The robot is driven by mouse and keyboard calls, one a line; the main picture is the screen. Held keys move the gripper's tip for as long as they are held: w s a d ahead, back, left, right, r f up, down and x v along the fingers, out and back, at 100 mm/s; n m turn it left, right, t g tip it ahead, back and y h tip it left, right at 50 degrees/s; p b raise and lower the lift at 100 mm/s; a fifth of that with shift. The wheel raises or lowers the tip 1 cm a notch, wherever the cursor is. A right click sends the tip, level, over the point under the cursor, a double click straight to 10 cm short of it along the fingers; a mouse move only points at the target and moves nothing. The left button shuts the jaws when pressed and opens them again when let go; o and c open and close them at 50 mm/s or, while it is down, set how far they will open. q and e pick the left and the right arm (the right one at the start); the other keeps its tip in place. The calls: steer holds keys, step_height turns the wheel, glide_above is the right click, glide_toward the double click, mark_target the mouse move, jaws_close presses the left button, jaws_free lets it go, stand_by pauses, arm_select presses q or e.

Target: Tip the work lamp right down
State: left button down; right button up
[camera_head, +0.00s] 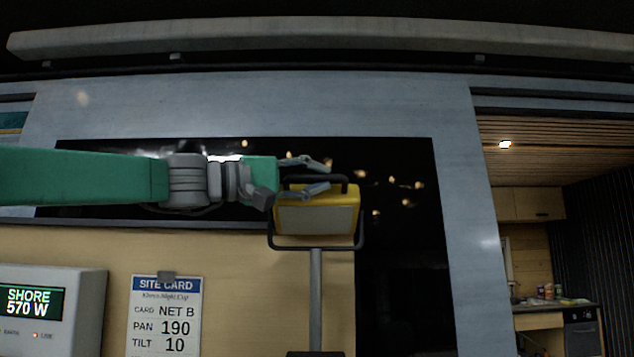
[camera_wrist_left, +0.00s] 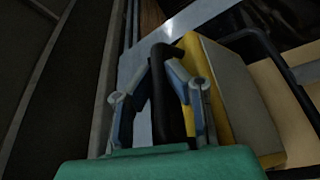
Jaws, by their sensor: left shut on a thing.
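The work lamp (camera_head: 316,217) is yellow with a pale front panel, a black top handle and a black bracket, on a grey post (camera_head: 315,290). Its panel faces roughly toward me. My left gripper (camera_head: 322,177) reaches in from the left at the lamp's top and is shut on the black handle. In the left wrist view the two fingers (camera_wrist_left: 160,85) stand on either side of the black handle (camera_wrist_left: 167,100). The yellow lamp body (camera_wrist_left: 215,95) lies just to its right. My right gripper is not in view.
A grey box (camera_head: 50,310) at lower left displays SHORE 570 W. A dark window opening lies behind the lamp. At right, a doorway shows a small kitchen counter (camera_head: 555,306).

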arm_select(q)
steer(key=shift+d+f, duration=0.1)
steer(key=shift+f, duration=0.2)
steer(key=c, duration=1.9)
jaws_free()
steer(key=shift+r, duration=0.1)
steer(key=v, duration=1.1)
steer(key=shift+a, duration=0.35)
steer(key=shift+a, duration=0.15)
